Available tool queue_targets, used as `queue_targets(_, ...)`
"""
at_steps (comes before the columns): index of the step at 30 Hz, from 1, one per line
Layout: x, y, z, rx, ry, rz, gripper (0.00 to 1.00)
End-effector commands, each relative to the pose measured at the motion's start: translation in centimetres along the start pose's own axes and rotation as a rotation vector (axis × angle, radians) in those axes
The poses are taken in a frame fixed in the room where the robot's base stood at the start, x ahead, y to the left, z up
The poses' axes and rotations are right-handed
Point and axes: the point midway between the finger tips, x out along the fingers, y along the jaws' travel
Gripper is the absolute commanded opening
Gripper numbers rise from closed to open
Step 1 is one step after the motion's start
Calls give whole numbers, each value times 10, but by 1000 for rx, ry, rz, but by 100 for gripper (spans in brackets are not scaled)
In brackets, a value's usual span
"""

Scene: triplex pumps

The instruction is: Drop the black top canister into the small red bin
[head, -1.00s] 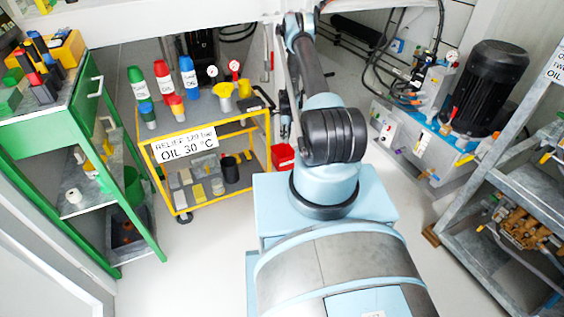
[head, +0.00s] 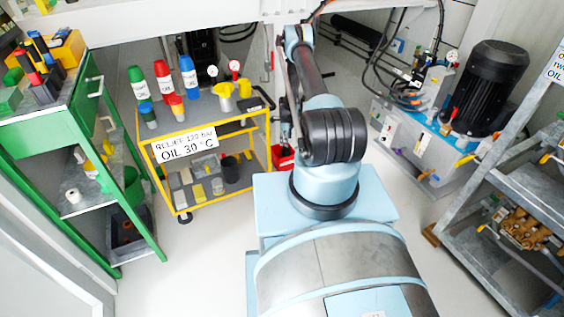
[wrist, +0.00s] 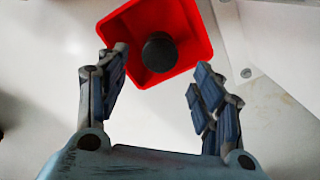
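The small red bin (wrist: 191,22) lies ahead of my gripper in the wrist view. It also shows on the floor in the head view (head: 284,163), beside the yellow cart. The black canister (wrist: 160,52) shows end-on as a dark disc within the bin's outline. Whether it rests on the bin's bottom or is still above it cannot be told. My gripper (wrist: 163,60) is open, its two fingers well apart on either side of the canister, touching nothing that I can see. In the head view my arm hides much of the gripper area.
The yellow cart (head: 220,201) with bottles, funnels and an oil sign stands left of the bin. A green workbench (head: 45,135) is farther left. A blue pump unit with a black motor (head: 487,88) stands at right. Floor in front of the cart is clear.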

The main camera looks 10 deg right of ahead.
Motion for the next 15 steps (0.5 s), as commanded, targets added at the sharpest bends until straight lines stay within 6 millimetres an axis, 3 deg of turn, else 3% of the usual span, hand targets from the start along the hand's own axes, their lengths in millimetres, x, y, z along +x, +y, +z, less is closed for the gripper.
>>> queue_targets(10,-2,0,0,0,0,0,64)
queue_targets(15,-15,0,0,0,0,0,64)
